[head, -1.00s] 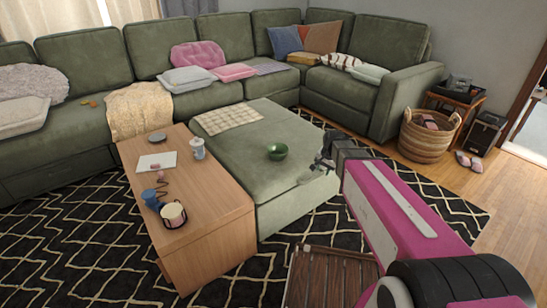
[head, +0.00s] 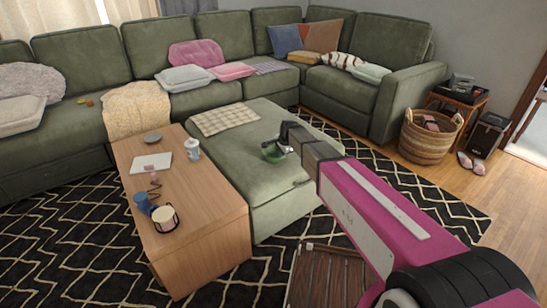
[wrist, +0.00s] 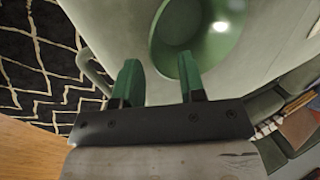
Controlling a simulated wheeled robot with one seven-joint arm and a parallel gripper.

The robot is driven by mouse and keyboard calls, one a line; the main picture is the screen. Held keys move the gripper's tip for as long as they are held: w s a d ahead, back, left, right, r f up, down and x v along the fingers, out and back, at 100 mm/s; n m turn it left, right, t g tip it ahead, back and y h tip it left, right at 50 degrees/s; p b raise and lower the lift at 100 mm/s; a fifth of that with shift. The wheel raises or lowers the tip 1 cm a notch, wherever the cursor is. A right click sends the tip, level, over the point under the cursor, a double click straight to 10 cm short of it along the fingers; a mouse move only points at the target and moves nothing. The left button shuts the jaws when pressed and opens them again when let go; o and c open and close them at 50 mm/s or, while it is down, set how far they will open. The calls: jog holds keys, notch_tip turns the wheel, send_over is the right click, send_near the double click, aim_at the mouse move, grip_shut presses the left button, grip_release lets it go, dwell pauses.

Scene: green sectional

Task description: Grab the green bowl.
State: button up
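The green bowl (head: 274,153) sits on the green ottoman section (head: 265,203) of the sofa. In the wrist view the bowl (wrist: 200,32) shows at the top, cut off by the frame edge, with its inside visible. My gripper (head: 281,147) is at the bowl's right side in the head view and covers part of it.
A folded checked cloth (head: 224,119) lies behind the bowl. A wicker basket (head: 430,142) stands on the floor at right.

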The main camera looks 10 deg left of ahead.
aim_at(274, 155)
jog(key=shift+x, duration=2.7)
jog(key=shift+s+d, duration=0.15)
jog(key=shift+d, duration=0.05)
grip_shut()
